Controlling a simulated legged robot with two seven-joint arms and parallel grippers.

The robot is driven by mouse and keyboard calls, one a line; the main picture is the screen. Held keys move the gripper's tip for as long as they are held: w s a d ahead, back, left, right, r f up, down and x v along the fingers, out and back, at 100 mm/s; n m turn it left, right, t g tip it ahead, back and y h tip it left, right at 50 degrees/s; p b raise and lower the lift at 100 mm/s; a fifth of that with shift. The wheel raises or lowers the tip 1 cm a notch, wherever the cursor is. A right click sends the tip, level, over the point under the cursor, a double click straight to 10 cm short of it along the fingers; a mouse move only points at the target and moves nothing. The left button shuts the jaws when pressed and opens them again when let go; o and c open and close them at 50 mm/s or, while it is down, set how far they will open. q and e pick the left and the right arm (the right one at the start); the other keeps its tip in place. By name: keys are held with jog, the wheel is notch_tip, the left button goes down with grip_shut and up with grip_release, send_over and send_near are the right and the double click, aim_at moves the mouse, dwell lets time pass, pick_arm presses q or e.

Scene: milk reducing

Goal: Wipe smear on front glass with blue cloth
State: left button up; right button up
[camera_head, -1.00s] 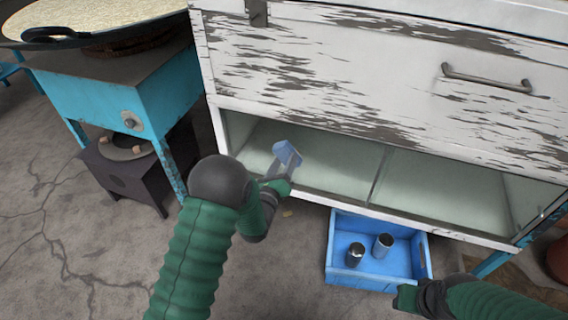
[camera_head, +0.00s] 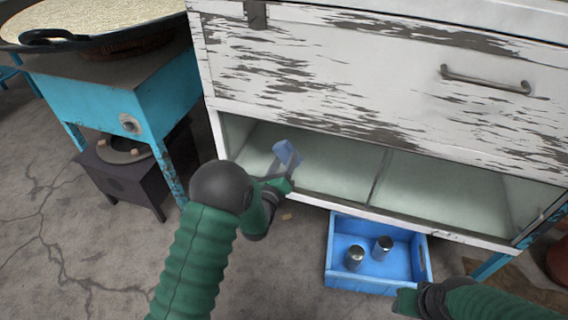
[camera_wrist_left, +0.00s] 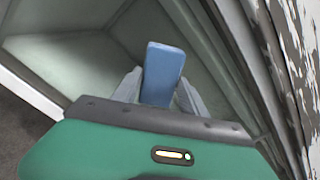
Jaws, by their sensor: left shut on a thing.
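The blue cloth (camera_head: 287,154) is a small light-blue folded piece. My left gripper (camera_head: 281,172) is shut on it, in front of the left part of the cabinet's lower glass compartment. In the left wrist view the cloth (camera_wrist_left: 164,75) stands up between the two grey fingers of the left gripper (camera_wrist_left: 158,95). The front glass (camera_head: 335,180) is the lower panel of the white cabinet. I cannot make out a smear on it, and whether the cloth touches the glass is unclear. My right arm shows at the lower right, with its fingertips not clear.
A blue crate (camera_head: 343,277) with two metal cans (camera_head: 383,247) stands on the floor below the cabinet. A turquoise stove stand (camera_head: 150,105) with a large pan (camera_head: 95,25) is at the left. The white peeling drawer (camera_head: 380,70) has a metal handle.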

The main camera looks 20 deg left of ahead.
pick_arm(q)
jog(key=shift+w, duration=0.15)
jog(key=shift+d, duration=0.15)
jog(key=shift+d, duration=1.95)
jog(key=shift+w+a+r, duration=0.1)
jog(key=shift+a+r, duration=0.05)
jog(key=shift+a, duration=0.95)
jog(key=shift+w+a+r, duration=0.1)
jog(key=shift+a, duration=1)
jog(key=shift+c, duration=0.6)
jog(key=shift+s+f, duration=0.1)
jog(key=shift+s, duration=0.25)
jog(key=s+p, duration=0.1)
jog(key=s, duration=0.3)
jog(key=shift+s+f, duration=0.1)
jog(key=shift+s, duration=0.5)
